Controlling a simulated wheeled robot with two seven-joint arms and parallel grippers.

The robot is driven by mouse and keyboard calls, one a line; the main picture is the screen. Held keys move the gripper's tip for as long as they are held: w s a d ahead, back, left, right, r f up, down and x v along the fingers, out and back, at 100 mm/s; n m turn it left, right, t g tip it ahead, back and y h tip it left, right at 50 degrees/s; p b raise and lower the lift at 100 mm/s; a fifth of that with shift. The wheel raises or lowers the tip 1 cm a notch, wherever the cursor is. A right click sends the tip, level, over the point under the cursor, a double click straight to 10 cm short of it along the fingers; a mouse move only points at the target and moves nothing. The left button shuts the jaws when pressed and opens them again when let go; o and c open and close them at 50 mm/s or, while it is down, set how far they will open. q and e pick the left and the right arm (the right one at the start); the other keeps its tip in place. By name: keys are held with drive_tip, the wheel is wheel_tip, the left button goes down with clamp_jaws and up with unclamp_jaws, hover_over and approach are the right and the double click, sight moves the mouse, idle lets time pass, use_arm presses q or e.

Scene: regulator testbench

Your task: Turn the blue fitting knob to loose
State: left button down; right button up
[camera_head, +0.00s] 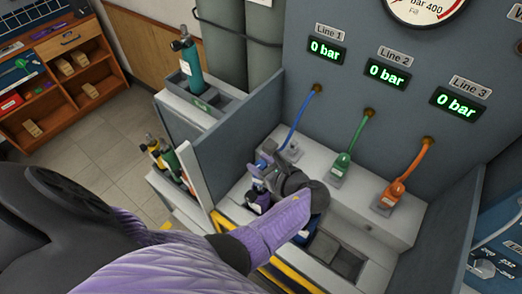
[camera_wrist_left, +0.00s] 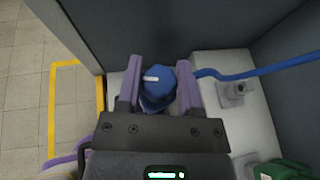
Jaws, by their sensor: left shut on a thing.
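The blue fitting knob (camera_wrist_left: 158,92) sits between the two purple fingers of my left gripper (camera_wrist_left: 159,76) in the left wrist view. The fingers are shut on it from both sides. A short white mark on its top lies roughly crosswise in that view. A blue hose (camera_wrist_left: 265,70) runs from the knob's side to the right. In the head view my left gripper (camera_head: 262,174) is at the left end of the bench, below the blue hose (camera_head: 300,118). There the knob is largely hidden by the gripper and wrist. My right gripper is not in view.
A green fitting (camera_head: 341,165) and an orange fitting (camera_head: 392,193) with hoses stand to the right on the bench ledge. A grey side wall (camera_head: 236,132) stands close on the left. Displays for Lines 1, 2 and 3 (camera_head: 387,73) each read 0 bar.

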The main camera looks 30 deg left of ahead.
use_arm(q)
drive_tip(key=shift+n+g+b, duration=0.5)
drive_tip(key=shift+n+g, duration=0.3)
drive_tip(key=shift+g, duration=0.2)
drive_tip(key=shift+n+g+b, duration=0.6)
drive_tip(key=shift+n+g, duration=0.2)
drive_tip(key=shift+g, duration=0.1)
drive_tip(key=shift+y, duration=0.3)
drive_tip(key=shift+n+g+b, duration=0.3)
drive_tip(key=shift+n+g, duration=0.1)
drive_tip(key=shift+g, duration=0.1)
drive_tip(key=shift+n+g+b, duration=0.3)
idle(1.2)
idle(0.7)
idle(0.7)
